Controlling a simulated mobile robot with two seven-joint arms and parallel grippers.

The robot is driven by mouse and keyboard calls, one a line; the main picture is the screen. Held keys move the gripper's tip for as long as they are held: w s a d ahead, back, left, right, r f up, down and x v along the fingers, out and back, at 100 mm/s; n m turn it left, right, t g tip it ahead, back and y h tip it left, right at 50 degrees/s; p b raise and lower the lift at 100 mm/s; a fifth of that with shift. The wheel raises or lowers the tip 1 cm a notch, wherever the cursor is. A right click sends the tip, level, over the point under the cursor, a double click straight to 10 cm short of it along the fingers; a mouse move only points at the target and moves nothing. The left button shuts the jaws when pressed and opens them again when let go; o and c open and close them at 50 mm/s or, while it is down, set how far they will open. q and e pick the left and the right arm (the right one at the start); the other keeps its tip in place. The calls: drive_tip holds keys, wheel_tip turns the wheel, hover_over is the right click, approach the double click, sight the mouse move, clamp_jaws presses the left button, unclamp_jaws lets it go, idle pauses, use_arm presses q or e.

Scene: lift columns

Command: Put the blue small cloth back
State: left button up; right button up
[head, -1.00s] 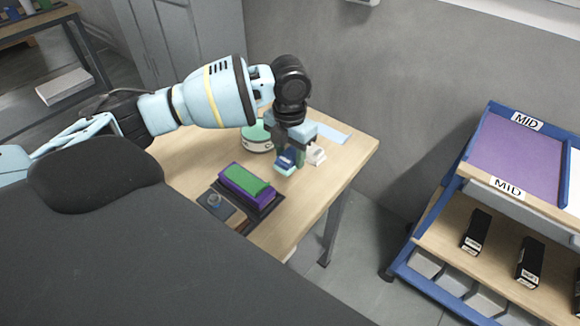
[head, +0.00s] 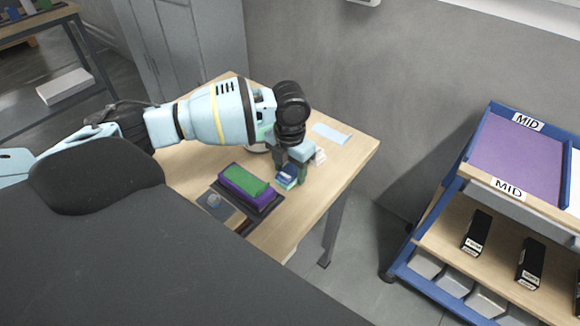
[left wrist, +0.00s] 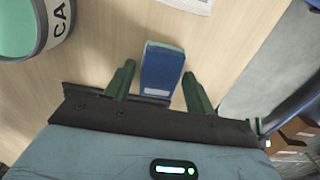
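A small dark blue block-like item (left wrist: 161,68) with a pale label and teal edge lies between the fingertips of my left gripper (left wrist: 157,85) in the left wrist view. I take it for the blue small cloth. Wood shows between it and the left finger; it is close to the right finger. In the head view the blue item (head: 288,174) is low at the table, partly covered by my left gripper (head: 292,174), which points down. The fingers stand apart. My right gripper is not in view.
On the wooden table (head: 320,189) a green-topped purple stack (head: 242,182) sits on a dark tray left of the gripper. A light blue flat sheet (head: 332,133) and a small white item (head: 320,156) lie behind. A round can (left wrist: 30,28) is close by. A blue-framed shelf (head: 470,230) stands right.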

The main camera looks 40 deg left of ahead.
sight(290, 171)
use_arm(q)
drive_tip(key=shift+o, duration=0.9)
wheel_tip(290, 171, up, 12)
drive_tip(key=shift+r+p, duration=0.2)
drive_tip(key=shift+p, duration=0.1)
